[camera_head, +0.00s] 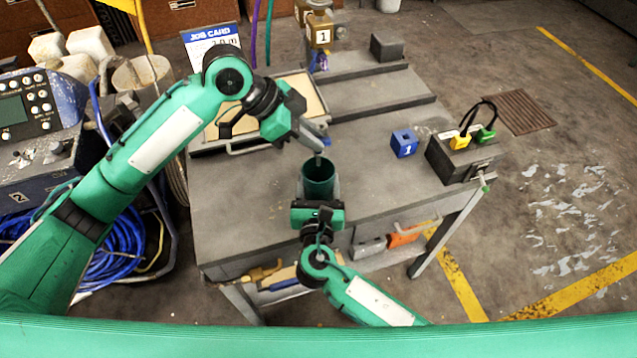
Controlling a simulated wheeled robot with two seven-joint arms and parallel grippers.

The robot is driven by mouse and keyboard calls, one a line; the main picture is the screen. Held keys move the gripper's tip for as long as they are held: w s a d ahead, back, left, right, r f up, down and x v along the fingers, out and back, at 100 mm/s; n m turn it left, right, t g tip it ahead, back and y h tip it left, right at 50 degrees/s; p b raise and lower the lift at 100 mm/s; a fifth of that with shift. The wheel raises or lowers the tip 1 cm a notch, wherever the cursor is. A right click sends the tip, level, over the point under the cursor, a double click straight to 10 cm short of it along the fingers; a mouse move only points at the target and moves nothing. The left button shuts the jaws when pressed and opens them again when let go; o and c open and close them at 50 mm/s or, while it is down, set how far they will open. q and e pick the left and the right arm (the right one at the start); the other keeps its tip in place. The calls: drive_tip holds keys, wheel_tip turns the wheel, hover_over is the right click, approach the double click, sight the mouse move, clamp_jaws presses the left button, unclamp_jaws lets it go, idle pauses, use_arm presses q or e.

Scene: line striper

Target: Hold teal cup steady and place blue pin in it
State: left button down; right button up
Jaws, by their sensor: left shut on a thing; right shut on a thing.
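The teal cup (318,172) stands upright at the front of the grey workbench, its dark open mouth facing up. My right gripper (319,192) is shut on the cup, with its fingers on the cup's sides, coming from the front. My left gripper (319,143) is above the cup's mouth, pointing down and to the right. It is shut on a small thin piece, taken as the blue pin (318,158), whose tip shows just over the cup's back rim. Most of the pin is hidden by the fingers, and its colour is hard to tell.
A blue block (404,143) marked 1 and a dark box (463,158) with yellow and green padlocks sit on the bench (250,205) at right. A shallow tray (305,88), a job card (212,40) and a brass fitting (320,30) are behind. Bench left of the cup is clear.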

use_arm(q)
drive_tip(key=shift+f, duration=1.9)
drive_tip(key=c, duration=1.3)
unclamp_jaws()
drive_tip(key=shift+c, duration=0.2)
drive_tip(key=v, duration=1.2)
use_arm(e)
drive_tip(key=o, duration=1.1)
